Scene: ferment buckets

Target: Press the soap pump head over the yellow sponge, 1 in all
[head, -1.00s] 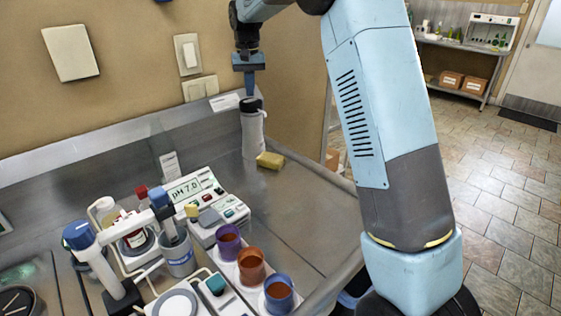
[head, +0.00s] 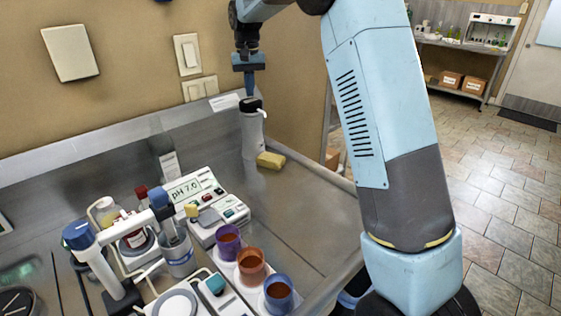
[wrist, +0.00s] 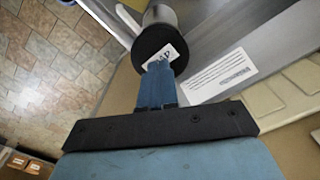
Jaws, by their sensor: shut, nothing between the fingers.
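The soap pump bottle (head: 252,138) is a grey cylinder with a black pump head (head: 250,104) and a pale spout pointing right. It stands upright at the back right of the metal counter. The yellow sponge (head: 271,160) lies on the counter just right of its base. My gripper (head: 249,92) points down with its blue fingers shut and empty, directly above the pump head. In the wrist view the fingertips (wrist: 160,66) overlap the black pump head (wrist: 153,42), which carries a white label. I cannot tell whether they touch it.
A pH meter (head: 195,188), several coloured cups such as the purple one (head: 228,240), and lab stands fill the counter's front left. The wall with switch plates (head: 187,53) rises close behind the bottle. The counter right of the sponge is clear.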

